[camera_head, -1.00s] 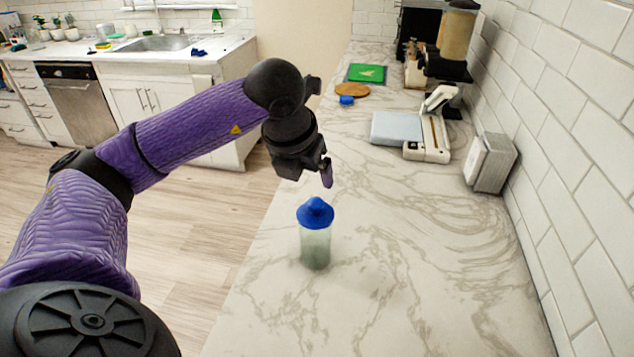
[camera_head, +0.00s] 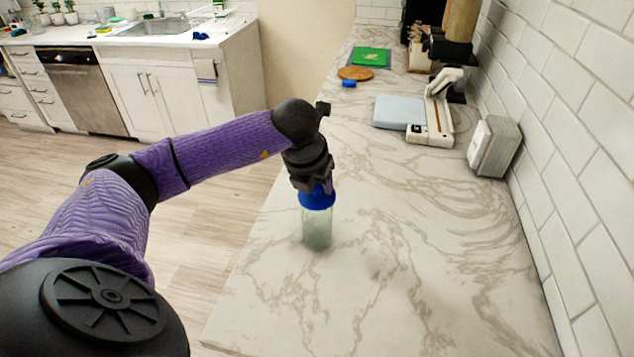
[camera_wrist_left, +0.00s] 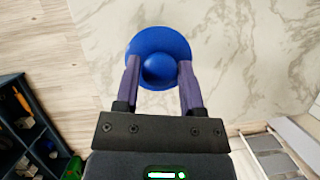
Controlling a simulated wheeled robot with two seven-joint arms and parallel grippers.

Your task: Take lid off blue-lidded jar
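The jar (camera_head: 317,231) stands upright on the marble counter, clear and pale, with its blue lid (camera_head: 317,201) on top. In the left wrist view the lid (camera_wrist_left: 158,38) is a round blue disc with a rounded knob in its middle. My left gripper (camera_head: 318,187) points down over the lid from above. In the wrist view the purple fingers of my left gripper (camera_wrist_left: 159,68) are apart, one on each side of the knob, with only narrow gaps to it. The head view hides the knob behind the gripper. My right gripper is not in view.
The marble counter (camera_head: 430,270) around the jar is clear. Farther back are a white slicer-like device (camera_head: 430,131), a grey-white box (camera_head: 493,146), a round wooden board (camera_head: 355,73) and a green board (camera_head: 370,57). A tiled wall (camera_head: 570,130) bounds the right.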

